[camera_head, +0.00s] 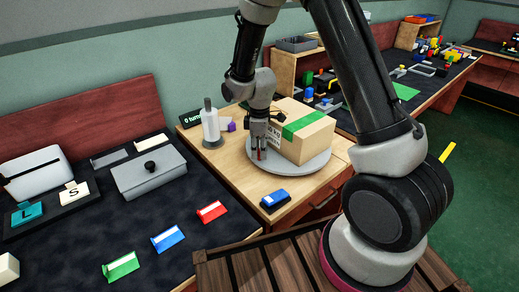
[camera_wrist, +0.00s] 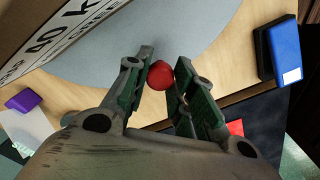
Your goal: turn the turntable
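The turntable is a round grey disc (camera_head: 318,166) on the wooden table, and its grey surface fills the upper part of the wrist view (camera_wrist: 190,25). A cardboard box (camera_head: 318,141) with green tape stands on it; its printed side (camera_wrist: 62,38) shows at the upper left of the wrist view. A red knob (camera_wrist: 160,75) is at the disc's near edge. My gripper (camera_head: 261,157) points down there, in front of the box. In the wrist view its fingers (camera_wrist: 164,62) stand on both sides of the knob, very close to it. Whether they press on it is unclear.
A white bottle (camera_head: 210,126) and purple cube (camera_head: 231,127) stand left of the disc. A blue block (camera_head: 274,201) lies by the table's front edge. A dark table (camera_head: 90,232) at left holds a grey lidded box (camera_head: 148,178) and coloured holders. A parts bench is behind.

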